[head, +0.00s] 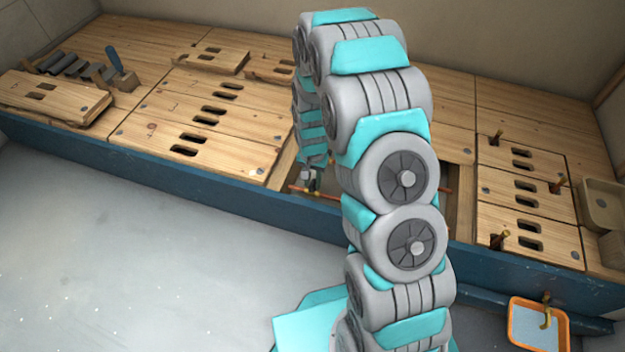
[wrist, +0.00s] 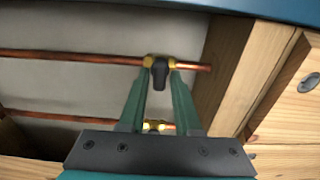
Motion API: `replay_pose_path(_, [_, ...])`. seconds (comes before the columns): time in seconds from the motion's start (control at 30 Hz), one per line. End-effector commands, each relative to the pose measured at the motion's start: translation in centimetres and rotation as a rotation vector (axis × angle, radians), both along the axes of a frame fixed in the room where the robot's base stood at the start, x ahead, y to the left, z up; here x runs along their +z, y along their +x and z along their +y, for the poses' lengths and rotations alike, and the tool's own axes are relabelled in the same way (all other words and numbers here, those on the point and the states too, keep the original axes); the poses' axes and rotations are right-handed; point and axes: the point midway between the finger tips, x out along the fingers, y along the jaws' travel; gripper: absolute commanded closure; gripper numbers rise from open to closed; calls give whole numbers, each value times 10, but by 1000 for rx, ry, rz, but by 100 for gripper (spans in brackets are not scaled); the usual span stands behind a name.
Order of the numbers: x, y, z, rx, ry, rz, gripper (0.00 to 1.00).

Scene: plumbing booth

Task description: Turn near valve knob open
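The near valve has a black knob (wrist: 160,72) with brass fittings on a copper pipe (wrist: 90,56), close to the bench's blue front edge. My gripper (wrist: 163,78) points down into the bench opening, with its green fingertips either side of this knob. Thin gaps seem to show between fingers and knob; contact cannot be told. A second brass valve (wrist: 155,126) sits on a parallel pipe, partly hidden between the fingers. In the head view my gripper (head: 311,178) is small at the opening, and the knob cannot be made out.
Wooden beams (wrist: 225,75) border the opening on the right. Slotted wooden panels (head: 205,125) cover the bench on both sides. An orange tray (head: 540,338) is at the lower right.

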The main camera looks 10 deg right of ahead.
Motion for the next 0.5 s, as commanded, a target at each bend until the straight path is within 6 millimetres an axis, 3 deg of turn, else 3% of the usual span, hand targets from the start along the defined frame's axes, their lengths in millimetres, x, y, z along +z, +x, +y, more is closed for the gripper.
replay_pose_path(0.03, [0, 0, 0, 0, 0, 0, 75])
replay_pose_path(0.27, [0, 0, 0, 0, 0, 0, 100])
replay_pose_path(0.5, [0, 0, 0, 0, 0, 0, 100])
